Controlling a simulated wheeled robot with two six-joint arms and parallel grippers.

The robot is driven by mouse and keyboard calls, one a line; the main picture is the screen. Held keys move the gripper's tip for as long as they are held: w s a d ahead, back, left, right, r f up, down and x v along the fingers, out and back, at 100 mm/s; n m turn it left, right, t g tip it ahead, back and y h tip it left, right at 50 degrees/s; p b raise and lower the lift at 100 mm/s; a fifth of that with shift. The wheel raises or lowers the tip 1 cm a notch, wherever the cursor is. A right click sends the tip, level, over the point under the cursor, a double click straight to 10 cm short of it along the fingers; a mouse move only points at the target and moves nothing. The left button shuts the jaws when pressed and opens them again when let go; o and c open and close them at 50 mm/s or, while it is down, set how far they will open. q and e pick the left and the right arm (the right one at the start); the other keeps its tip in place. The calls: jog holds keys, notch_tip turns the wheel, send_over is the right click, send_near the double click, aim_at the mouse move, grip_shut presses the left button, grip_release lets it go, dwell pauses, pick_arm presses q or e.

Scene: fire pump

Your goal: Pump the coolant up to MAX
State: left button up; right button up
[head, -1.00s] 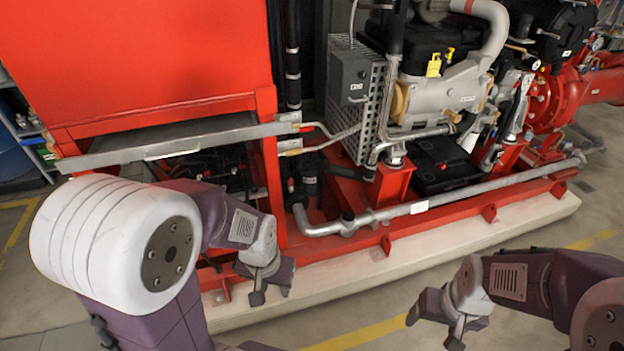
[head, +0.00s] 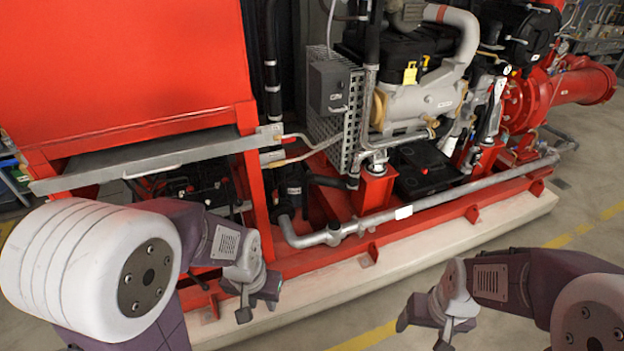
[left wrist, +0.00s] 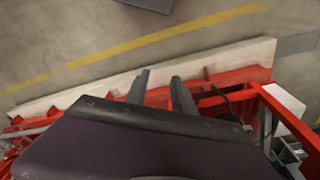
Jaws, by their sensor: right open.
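No coolant gauge, MAX mark or pump handle can be made out in these views. The grey engine (head: 425,100) of the red fire pump set stands at upper centre in the head view. My left gripper (head: 258,300) is open and empty, low in front of the red frame, left of the silver pipe. In the left wrist view its two fingers (left wrist: 160,92) stand apart with nothing between them, over the red rail and pale plinth. My right gripper (head: 425,325) is open and empty above the floor at lower right, apart from the machine.
A large red cabinet (head: 120,65) with a grey tray (head: 150,158) under it stands at left. A silver pipe (head: 440,193) runs along the red base above a pale plinth (head: 430,248). A grey box (head: 330,88) sits beside the engine. Open floor lies in front.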

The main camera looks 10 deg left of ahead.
pick_arm(q)
grip_shut()
dwell(1.5)
